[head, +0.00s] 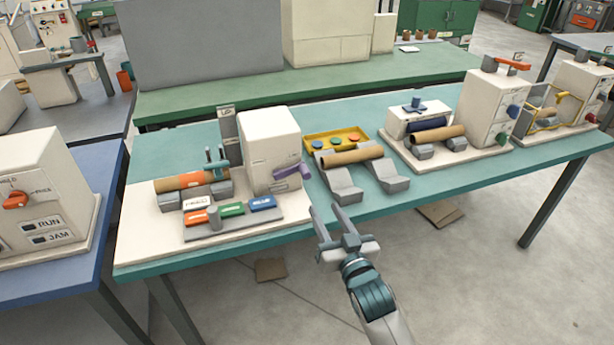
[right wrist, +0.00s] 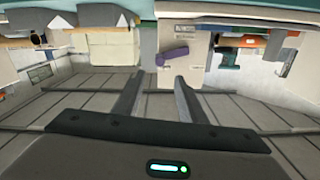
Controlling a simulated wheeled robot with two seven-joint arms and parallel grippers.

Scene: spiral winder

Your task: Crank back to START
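The crank I see is a purple handle (head: 290,171) on the side of the white winder box (head: 270,140). It lies roughly sideways, slightly tilted. It also shows in the right wrist view (right wrist: 172,56), beyond the fingertips. I cannot read a START mark. My right gripper (head: 337,222) is open and empty, in front of the table's near edge. It is below and to the right of the crank, apart from it. Its two separated fingers show in the right wrist view (right wrist: 157,85). My left gripper is not in view.
A brown tube with an orange band (head: 180,181) lies left of the winder box, behind orange, green and blue labelled blocks (head: 231,209). A cardboard tube (head: 350,157) rests on grey cradles (head: 343,185) to the right, by a yellow tray (head: 312,138). Other machines stand farther right.

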